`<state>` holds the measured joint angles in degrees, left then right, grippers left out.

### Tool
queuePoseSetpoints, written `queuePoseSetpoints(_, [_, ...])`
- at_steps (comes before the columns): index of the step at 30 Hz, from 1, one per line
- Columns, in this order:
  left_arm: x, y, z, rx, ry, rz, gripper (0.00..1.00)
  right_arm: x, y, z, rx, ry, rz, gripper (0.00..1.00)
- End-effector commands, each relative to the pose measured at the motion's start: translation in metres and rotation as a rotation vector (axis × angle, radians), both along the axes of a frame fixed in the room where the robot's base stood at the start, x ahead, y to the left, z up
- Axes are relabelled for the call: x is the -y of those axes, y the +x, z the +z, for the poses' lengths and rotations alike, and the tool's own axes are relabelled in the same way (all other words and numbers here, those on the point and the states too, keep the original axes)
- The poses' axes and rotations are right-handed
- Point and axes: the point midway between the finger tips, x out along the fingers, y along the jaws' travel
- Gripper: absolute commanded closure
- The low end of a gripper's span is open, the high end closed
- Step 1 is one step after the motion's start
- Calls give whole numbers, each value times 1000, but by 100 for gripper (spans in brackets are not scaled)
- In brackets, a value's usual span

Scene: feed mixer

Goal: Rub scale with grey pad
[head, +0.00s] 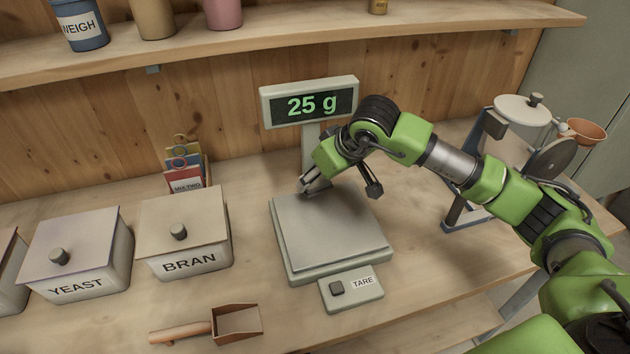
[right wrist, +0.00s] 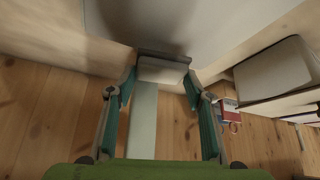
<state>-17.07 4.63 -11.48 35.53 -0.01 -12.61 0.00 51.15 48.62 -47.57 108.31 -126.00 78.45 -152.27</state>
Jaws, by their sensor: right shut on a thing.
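The scale has a flat grey weighing plate (head: 330,232), a display (head: 308,103) on a post that reads "25 g", and a TARE button box (head: 350,289) in front. My right gripper (head: 311,186) is low at the back left edge of the plate. In the right wrist view, the gripper (right wrist: 160,78) is shut on the grey pad (right wrist: 162,70), a small block between its fingertips. The plate (right wrist: 190,18) lies just beyond the pad; I cannot tell whether they touch. The pad is hardly visible in the head view. My left gripper is not in view.
The BRAN box (head: 184,232) and YEAST box (head: 78,254) stand left of the scale, with cards (head: 186,176) behind. A scoop (head: 215,325) lies in front. A lidded machine (head: 522,112) stands at the right. A shelf (head: 300,36) runs above.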

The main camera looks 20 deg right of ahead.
Motion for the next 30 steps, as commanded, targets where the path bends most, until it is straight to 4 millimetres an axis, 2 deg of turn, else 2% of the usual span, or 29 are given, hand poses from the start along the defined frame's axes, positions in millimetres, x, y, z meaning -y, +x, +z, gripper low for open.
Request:
queuePoseSetpoints(6, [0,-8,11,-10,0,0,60,2,-2,23,2,0,-6,70])
queuePoseSetpoints(15, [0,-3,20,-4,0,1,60,5,-5,45,1,1,-15,70])
queuePoseSetpoints(30, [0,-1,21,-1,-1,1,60,5,-5,47,1,0,-17,70])
